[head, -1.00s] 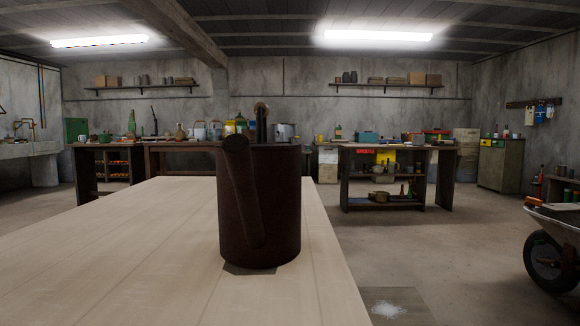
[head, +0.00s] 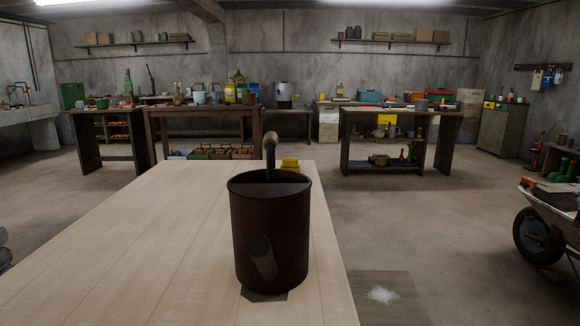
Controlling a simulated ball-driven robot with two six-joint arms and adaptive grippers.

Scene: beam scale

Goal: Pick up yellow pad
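A small yellow block-like thing (head: 290,163) shows just behind the rim of a dark rusty watering can (head: 270,232), at the far end of the pale wooden table (head: 135,262). The can hides its lower part, and I cannot tell for sure that it is the pad. Neither of my grippers is in view.
The can stands upright near the table's right edge, its spout towards me. The table to its left is clear. Open floor lies to the right, with a wheelbarrow (head: 548,215) at the far right. Another bench (head: 205,112) stands behind the table.

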